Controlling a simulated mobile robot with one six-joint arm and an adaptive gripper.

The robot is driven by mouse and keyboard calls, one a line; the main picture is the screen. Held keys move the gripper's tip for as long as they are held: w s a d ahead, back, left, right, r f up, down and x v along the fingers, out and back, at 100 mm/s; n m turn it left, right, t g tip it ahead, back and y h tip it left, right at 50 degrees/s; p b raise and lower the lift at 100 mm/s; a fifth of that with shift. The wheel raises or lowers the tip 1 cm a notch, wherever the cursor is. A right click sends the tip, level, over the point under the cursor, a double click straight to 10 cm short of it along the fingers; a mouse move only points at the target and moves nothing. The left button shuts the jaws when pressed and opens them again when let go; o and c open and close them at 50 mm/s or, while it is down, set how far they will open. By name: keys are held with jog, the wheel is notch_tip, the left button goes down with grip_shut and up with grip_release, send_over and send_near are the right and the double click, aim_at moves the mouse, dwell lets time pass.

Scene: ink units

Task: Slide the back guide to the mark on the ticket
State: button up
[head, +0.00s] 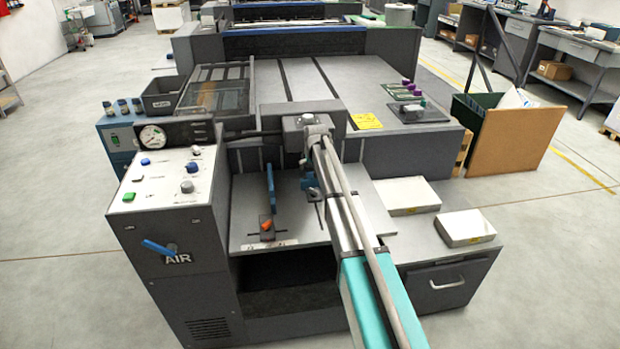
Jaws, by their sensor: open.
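A blue upright plate (270,187) stands on the grey bed (296,218) of the front machine. In front of it is a small dark block with an orange lever (266,226). These look like guide parts, but I cannot tell which is the back guide. A yellow ticket (366,121) lies on the machine top behind; its print is too small to read. My gripper (313,192) is open, at the end of my arm, over the bed to the right of the blue plate and apart from it. Its fingertips are small and partly hidden by the arm.
A control panel (172,177) with a gauge (152,135) and a blue AIR lever (160,247) stands at left. Two white paper stacks (407,196) (465,228) lie on the right shelf. A grey block housing (307,123) rises behind the bed.

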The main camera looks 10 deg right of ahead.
aim_at(312, 172)
jog(key=shift+b+x, duration=1.7)
jog(key=shift+x, duration=0.45)
jog(key=c, duration=1.3)
jog(key=shift+s, duration=3.15)
jog(key=shift+c, duration=0.2)
jog(key=o, duration=1.3)
jog(key=shift+w, duration=0.1)
jog(key=shift+o, duration=0.2)
